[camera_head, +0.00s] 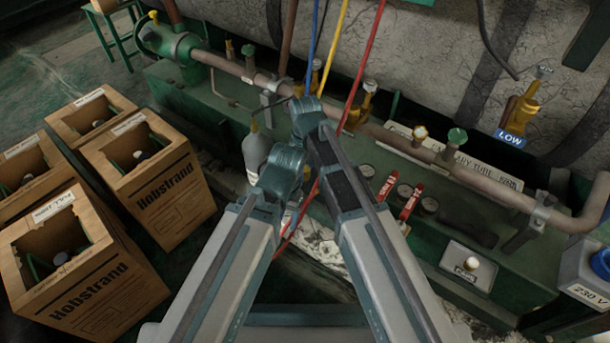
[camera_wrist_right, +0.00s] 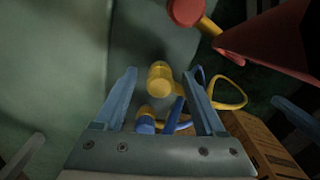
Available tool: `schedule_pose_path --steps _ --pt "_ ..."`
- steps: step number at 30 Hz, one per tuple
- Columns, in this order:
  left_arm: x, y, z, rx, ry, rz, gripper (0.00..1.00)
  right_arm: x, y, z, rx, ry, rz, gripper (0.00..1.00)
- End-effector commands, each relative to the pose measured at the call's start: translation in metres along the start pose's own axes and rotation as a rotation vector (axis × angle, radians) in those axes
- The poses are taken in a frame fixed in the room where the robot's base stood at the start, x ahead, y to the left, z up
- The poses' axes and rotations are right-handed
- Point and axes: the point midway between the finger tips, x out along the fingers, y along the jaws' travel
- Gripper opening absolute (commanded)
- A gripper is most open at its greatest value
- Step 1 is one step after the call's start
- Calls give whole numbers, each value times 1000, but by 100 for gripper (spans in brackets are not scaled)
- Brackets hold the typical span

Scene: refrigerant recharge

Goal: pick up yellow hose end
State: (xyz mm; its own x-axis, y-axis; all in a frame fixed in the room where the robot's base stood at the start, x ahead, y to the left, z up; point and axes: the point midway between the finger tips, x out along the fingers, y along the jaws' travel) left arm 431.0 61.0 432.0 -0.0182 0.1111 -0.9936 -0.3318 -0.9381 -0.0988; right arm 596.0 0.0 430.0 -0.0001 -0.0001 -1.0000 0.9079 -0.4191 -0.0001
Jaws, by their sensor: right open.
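The yellow hose (camera_head: 336,42) comes down from the top centre in the head view; its end is hidden there. In the right wrist view the yellow hose end (camera_wrist_right: 160,80) shows between the fingertips of my open right gripper (camera_wrist_right: 158,73). I cannot tell whether the fingers touch it. The blue hose end (camera_wrist_right: 146,121) appears lower, also between the fingers in the picture. A red end (camera_wrist_right: 186,12) is at the top. In the head view my right wrist partly hides the lower hoses. My left arm ends close beside it, its jaws hidden.
The blue (camera_head: 314,40) and red (camera_head: 370,55) hoses hang on either side of the yellow one. A long pipe (camera_head: 480,185) with valves runs behind. A grey bottle (camera_head: 256,148) stands left of my wrists. Several Hobstrand boxes (camera_head: 165,205) fill the left.

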Motion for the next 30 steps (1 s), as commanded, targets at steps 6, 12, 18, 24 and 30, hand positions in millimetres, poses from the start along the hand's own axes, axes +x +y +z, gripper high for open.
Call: schedule_pose_path --steps 6,12,18,24,30 --pt "-1 0 0 0 0 0 67 -1 0 0 0 0 0 48" --pt "-1 0 0 0 0 0 67 -1 0 0 0 0 0 12" --pt "-1 0 0 0 0 0 67 -1 0 0 0 0 0 0" --pt "-1 0 0 0 0 0 67 -1 0 0 0 0 0 0" --pt "-10 -1 1 2 0 0 67 -10 0 0 0 0 0 0"
